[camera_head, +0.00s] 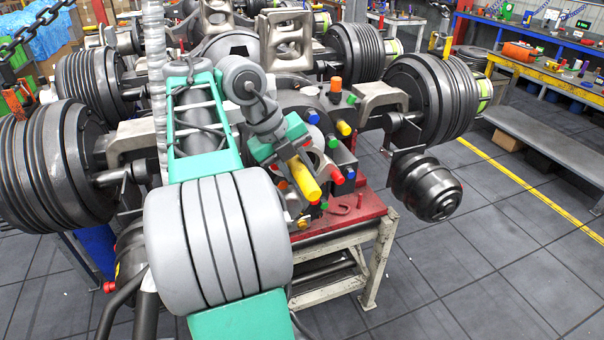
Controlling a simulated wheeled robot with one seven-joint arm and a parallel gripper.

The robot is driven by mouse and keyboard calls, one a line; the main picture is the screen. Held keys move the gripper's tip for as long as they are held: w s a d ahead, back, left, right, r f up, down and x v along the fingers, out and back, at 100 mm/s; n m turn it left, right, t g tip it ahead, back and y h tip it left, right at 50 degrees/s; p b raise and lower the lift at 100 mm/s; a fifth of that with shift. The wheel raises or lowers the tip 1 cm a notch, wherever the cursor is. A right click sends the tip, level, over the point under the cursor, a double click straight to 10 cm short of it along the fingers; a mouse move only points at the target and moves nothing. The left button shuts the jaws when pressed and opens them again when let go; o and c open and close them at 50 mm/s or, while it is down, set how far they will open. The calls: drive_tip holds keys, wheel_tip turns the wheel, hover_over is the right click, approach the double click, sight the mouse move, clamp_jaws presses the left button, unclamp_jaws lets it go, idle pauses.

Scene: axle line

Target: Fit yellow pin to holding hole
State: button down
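A yellow pin (304,181) lies slanted at my gripper (294,160), in the middle of the view. My gripper is at the pin's upper end and appears shut on it, though the wrist partly hides the fingers. The pin's lower end points down and right, in front of the axle housing (297,100). A shorter yellow pin (344,128) sticks out of the housing, up and right of the gripper. I cannot tell which opening is the holding hole; the arm and pins cover part of the housing face.
Orange (335,88), blue (313,116), green and red pins crowd the housing close around the gripper. A red-topped stand (365,212) is below. Ribbed dark wheels (430,95) flank the housing. A dark ribbed part (428,187) sits at right. Open floor (480,270) lies lower right.

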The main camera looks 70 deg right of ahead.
drive_tip(key=shift+w+d, duration=0.5)
drive_tip(key=shift+w+d, duration=0.1)
drive_tip(key=shift+w+d+p, duration=0.5)
drive_tip(key=shift+w+d, duration=0.45)
drive_tip(key=shift+w, duration=0.05)
drive_tip(key=c, duration=1)
unclamp_jaws()
drive_tip(key=shift+c, duration=0.2)
drive_tip(key=shift+s+a, duration=0.1)
drive_tip(key=shift+s, duration=0.05)
